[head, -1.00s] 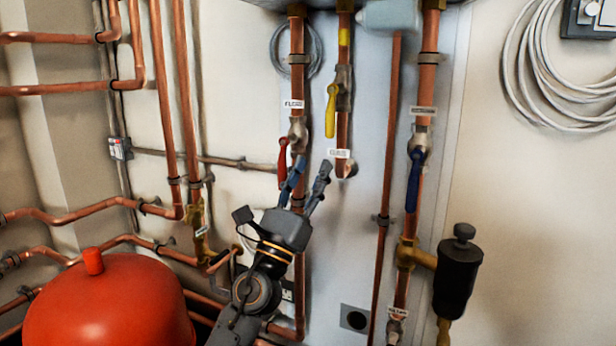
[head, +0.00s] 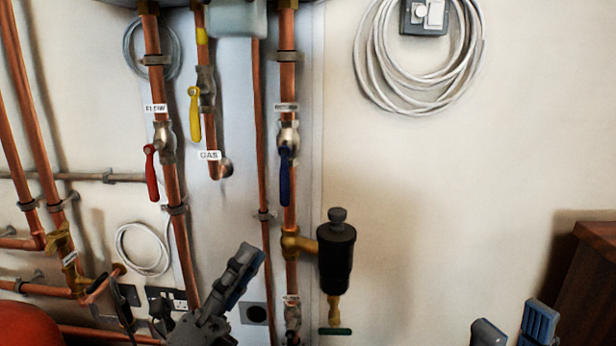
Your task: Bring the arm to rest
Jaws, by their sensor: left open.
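My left gripper (head: 181,270) is at the lower left of the head view. Its two fingers are spread wide with nothing between them. It is in front of the lower pipework, below the red lever (head: 151,173) of the flow valve, and I see no contact with a lever. My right gripper (head: 514,320) shows only its two fingertips at the bottom right edge. They are apart with nothing visible between them; the rest is out of frame. The yellow gas lever (head: 195,113) and the blue lever (head: 286,176) hang down along their copper pipes.
A black cylinder fitting (head: 337,255) juts out from the right pipe. A wooden cabinet (head: 590,280) stands at the right edge. Coiled cable (head: 372,60) hangs on the wall. The wall between the fitting and the cabinet is bare. The red tank (head: 25,325) is at lower left.

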